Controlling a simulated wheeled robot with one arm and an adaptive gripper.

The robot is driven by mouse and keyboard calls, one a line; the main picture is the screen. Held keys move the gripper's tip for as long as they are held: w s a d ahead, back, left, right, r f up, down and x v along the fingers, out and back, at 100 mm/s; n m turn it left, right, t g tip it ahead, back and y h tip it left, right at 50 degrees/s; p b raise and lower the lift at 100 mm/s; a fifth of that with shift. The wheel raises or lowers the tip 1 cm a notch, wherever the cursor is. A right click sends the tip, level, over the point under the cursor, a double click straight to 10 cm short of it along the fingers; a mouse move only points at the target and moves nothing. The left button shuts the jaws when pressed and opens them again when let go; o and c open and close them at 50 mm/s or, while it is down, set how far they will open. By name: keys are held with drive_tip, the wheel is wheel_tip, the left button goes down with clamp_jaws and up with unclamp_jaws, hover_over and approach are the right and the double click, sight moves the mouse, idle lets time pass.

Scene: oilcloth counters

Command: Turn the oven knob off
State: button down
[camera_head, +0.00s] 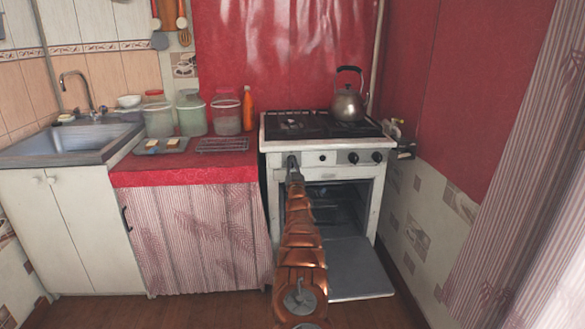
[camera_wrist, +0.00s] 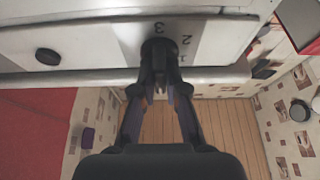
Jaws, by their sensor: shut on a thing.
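The white stove (camera_head: 379,190) stands right of the counter with its control panel facing me. My gripper (camera_head: 292,166) is at the left part of that panel. In the wrist view, my gripper (camera_wrist: 160,82) is shut on a dark round knob (camera_wrist: 158,46). The digits 2 and 3 show on the panel beside this knob. The gripper hides the knob's lower part, and I cannot tell its pointer direction. In the head view, my arm hides the held knob.
Other black knobs (camera_head: 353,158) sit on the panel to the right. The oven door (camera_head: 356,268) hangs open below. A kettle (camera_head: 348,104) stands on the stove top. Glass jars (camera_head: 193,116) stand on the red counter at left. The floor (camera_head: 375,316) in front is clear.

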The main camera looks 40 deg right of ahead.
drive_tip(key=shift+r+m+h, duration=0.1)
drive_tip(key=shift+m+h, duration=0.2)
drive_tip(key=c, duration=1.2)
unclamp_jaws()
drive_tip(key=shift+s+a+f, duration=0.2)
drive_tip(key=shift+s+f, duration=0.1)
drive_tip(key=shift+f, duration=0.1)
drive_tip(key=shift+s+a, duration=0.3)
drive_tip(key=shift+s, duration=0.05)
drive_tip(key=v, duration=1)
drive_tip(key=shift+s, duration=0.1)
